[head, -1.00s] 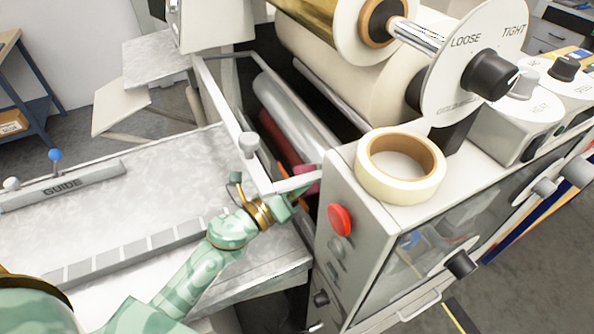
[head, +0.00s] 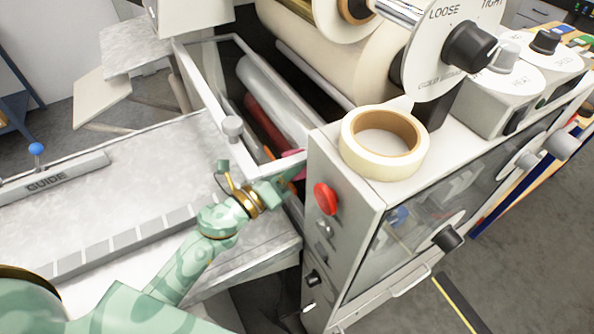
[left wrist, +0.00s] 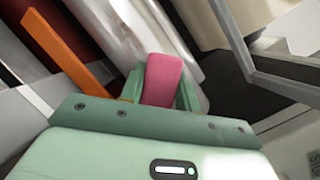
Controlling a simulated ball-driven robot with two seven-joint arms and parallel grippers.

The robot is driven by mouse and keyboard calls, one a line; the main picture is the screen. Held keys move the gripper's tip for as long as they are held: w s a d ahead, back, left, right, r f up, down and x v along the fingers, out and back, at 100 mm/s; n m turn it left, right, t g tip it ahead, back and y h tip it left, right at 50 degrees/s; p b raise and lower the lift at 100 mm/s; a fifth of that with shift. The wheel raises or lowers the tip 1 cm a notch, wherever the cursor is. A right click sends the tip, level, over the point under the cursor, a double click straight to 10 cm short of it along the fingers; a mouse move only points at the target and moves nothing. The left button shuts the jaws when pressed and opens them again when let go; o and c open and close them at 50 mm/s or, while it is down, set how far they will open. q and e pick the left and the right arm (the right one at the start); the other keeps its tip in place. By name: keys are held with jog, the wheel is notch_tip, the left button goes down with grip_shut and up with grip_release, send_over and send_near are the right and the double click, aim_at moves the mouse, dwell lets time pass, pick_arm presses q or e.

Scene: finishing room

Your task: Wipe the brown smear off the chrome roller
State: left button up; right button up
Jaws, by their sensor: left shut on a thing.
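The chrome roller (head: 268,92) lies inside the machine's frame, behind the white guard bar. It also runs down the left wrist view (left wrist: 135,30). My left gripper (head: 285,178) reaches in under the guard bar. In the left wrist view its fingers (left wrist: 160,95) are shut on a pink pad (left wrist: 163,78), which lies over the chrome roller in the picture; I cannot tell whether they touch. A bit of the pink pad (head: 294,160) shows in the head view. My right gripper is not in view.
A dark red roller (head: 265,122) lies beside the chrome one. An orange bar (left wrist: 68,52) is left of my fingers. The white guard bar (head: 212,95) and the side panel with a red button (head: 326,198) hem in my gripper. A tape roll (head: 384,142) sits on top.

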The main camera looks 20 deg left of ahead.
pick_arm(q)
jog(key=shift+w+a+b, duration=0.3)
jog(key=shift+w+a, duration=1.1)
jog(key=shift+a, duration=0.15)
jog(key=shift+w+a+b, duration=0.9)
jog(key=shift+w+a, duration=1.15)
jog(key=shift+a, duration=0.3)
jog(key=shift+s+d+r+p, duration=0.1)
jog(key=shift+s+d+p, duration=0.35)
jog(key=shift+s+d, duration=0.55)
jog(key=shift+s+d+p, duration=0.4)
jog(key=shift+s+d, duration=0.4)
jog(key=shift+d, duration=0.35)
jog(key=shift+s+d+p, duration=0.35)
jog(key=shift+s+d, duration=1.65)
jog(key=shift+d, duration=0.2)
jog(key=shift+s+d, duration=0.55)
jog(key=shift+d, duration=0.1)
jog(key=shift+w+a, duration=1.2)
jog(key=shift+a, duration=0.2)
jog(key=shift+w+a+b, duration=0.45)
jog(key=shift+w+a, duration=0.65)
jog(key=shift+a, duration=0.1)
jog(key=w+a+b, duration=0.1)
jog(key=w+a, duration=0.3)
jog(key=shift+w+a+b, duration=0.15)
jog(key=shift+a+b, duration=0.2)
jog(key=shift+b, duration=0.05)
